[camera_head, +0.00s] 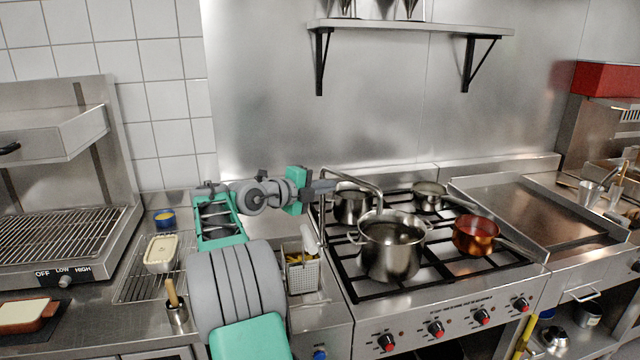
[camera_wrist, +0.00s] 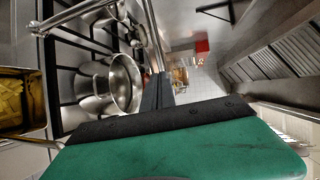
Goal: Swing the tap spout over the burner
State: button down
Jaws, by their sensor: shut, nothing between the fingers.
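The tap is a thin metal pipe with an upright part near the stove's left edge. Its spout (camera_head: 352,179) reaches right over the left side of the stove, and its bent-down end hangs near the large steel pot (camera_head: 390,250). The spout also shows at the upper left of the wrist view (camera_wrist: 78,14). The stove's burners lie under black grates (camera_head: 345,272). My gripper (camera_head: 326,187) is shut and empty beside the upper part of the tap. Whether it touches the pipe I cannot tell. Its closed fingers show in the wrist view (camera_wrist: 157,92).
A smaller pot (camera_head: 350,206) stands behind the large one. A steel pan (camera_head: 430,194) and a copper pan (camera_head: 474,236) stand to the right. A basket of fries (camera_head: 302,274) is left of the stove. A wall shelf (camera_head: 410,27) hangs above. Space above the right griddle is clear.

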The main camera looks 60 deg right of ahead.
aim_at(355, 181)
jog(key=p+x, duration=0.3)
jog(key=x, duration=0.5)
jog(key=shift+r, duration=0.15)
jog(key=shift+d, duration=0.25)
